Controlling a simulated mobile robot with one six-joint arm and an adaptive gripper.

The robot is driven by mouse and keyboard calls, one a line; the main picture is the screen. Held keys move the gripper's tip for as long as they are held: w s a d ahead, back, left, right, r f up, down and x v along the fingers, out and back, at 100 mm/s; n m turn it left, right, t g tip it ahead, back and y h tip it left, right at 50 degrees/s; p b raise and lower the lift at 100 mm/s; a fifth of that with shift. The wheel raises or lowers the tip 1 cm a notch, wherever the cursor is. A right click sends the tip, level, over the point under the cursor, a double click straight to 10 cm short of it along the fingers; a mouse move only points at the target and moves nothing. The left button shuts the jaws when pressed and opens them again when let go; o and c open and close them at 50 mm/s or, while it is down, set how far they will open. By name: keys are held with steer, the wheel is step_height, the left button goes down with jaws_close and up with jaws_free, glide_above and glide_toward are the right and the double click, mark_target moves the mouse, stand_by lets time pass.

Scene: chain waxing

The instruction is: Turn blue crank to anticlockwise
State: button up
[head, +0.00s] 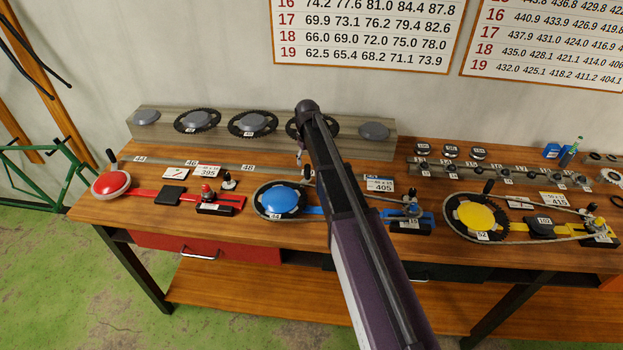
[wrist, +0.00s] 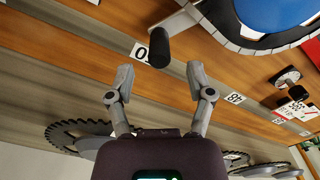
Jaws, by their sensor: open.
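The blue crank is a round blue disc (head: 281,201) on a toothed ring with a chain, at the middle of the bench. Its black upright handle (wrist: 159,47) shows in the wrist view, on a grey crank arm beside the blue disc (wrist: 275,12). In the head view the handle (head: 307,173) shows small at the disc's back edge. My gripper (wrist: 160,74) is open and empty. Its fingertips lie on either side of the handle's line, with the handle's end just beyond them; contact is not visible. In the head view my arm hides much of the area right of the disc.
A red crank (head: 111,184) stands to the left and a yellow crank (head: 476,217) to the right. Several spare chainrings (head: 197,121) sit on a grey shelf behind. Small number cards (head: 379,184) stand nearby.

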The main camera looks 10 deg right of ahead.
mark_target(308, 179)
steer(key=shift+f+b, duration=3.15)
steer(key=shift+f, duration=0.35)
